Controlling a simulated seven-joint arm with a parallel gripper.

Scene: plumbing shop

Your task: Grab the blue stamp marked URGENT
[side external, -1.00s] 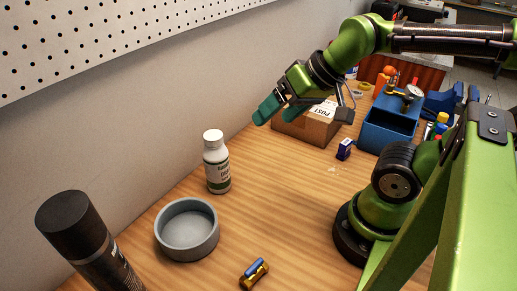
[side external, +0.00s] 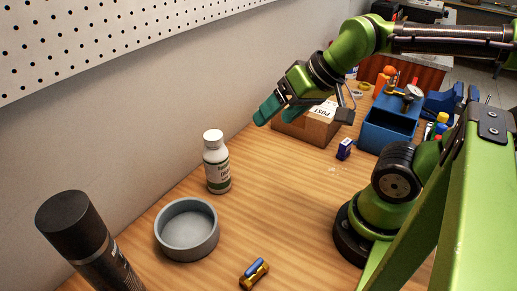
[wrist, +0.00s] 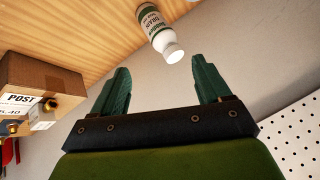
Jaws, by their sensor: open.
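A small dark blue block with a white patch (side external: 345,149) stands on the wooden bench, in front of the blue bin; no URGENT marking can be read on it, so I cannot confirm it is the stamp. My gripper (side external: 276,112) is open and empty, raised above the bench near the cardboard box, to the left of the blue block. In the wrist view my gripper (wrist: 160,72) shows two green fingers spread apart with nothing between them; the blue block is not visible there.
A white bottle (side external: 216,165), grey round dish (side external: 187,248), black-capped can (side external: 75,225) and brass fitting with blue handle (side external: 254,273) stand around the front. A cardboard box (side external: 310,124) and blue bin (side external: 385,138) stand behind. Pegboard wall (side external: 100,40) borders the left. Mid-bench is clear.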

